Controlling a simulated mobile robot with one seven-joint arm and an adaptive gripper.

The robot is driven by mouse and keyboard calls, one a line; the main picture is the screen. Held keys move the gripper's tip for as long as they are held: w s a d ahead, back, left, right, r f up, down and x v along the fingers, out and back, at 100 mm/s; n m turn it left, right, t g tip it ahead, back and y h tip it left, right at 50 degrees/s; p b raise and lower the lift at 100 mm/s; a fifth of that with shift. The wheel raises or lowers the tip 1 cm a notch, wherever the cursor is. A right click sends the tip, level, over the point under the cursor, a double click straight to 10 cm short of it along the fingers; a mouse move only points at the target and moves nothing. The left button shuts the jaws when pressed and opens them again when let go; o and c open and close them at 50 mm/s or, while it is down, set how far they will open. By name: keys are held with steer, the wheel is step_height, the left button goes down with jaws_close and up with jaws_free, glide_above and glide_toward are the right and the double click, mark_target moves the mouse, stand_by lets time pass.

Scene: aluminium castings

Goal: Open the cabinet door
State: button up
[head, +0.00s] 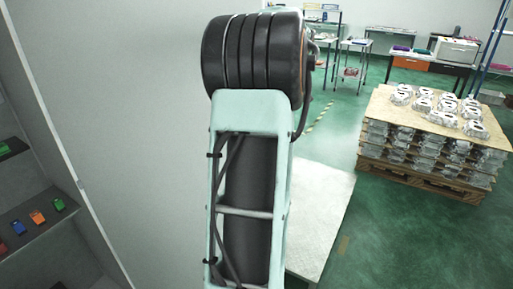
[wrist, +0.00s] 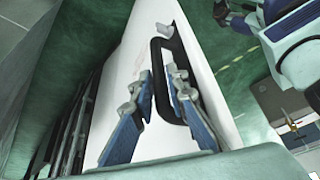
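A large pale grey panel (head: 130,110), which looks like the cabinet door, fills the left half of the head view. Left of its edge, open cabinet shelves (head: 35,220) show, so the door appears to stand open. In the wrist view the white door face (wrist: 125,65) carries a black loop-shaped handle (wrist: 157,65). My gripper (wrist: 160,80) is at this handle, its two fingers apart on either side of the handle's bar. I cannot tell whether they touch it. My arm hides the gripper and handle in the head view.
Small coloured bins (head: 38,217) sit on the shelves. A pallet of castings (head: 430,140) stands at the right, with tables (head: 430,62) behind. A pale floor plate (head: 320,215) lies right of my arm. Green floor (head: 390,240) between is clear.

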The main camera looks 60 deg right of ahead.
steer(key=o, duration=0.3)
steer(key=shift+w+a, duration=0.1)
steer(key=shift+w, duration=0.05)
steer(key=shift+r, duration=0.1)
steer(key=v, duration=0.7)
steer(key=shift+r, duration=0.15)
stand_by(0.4)
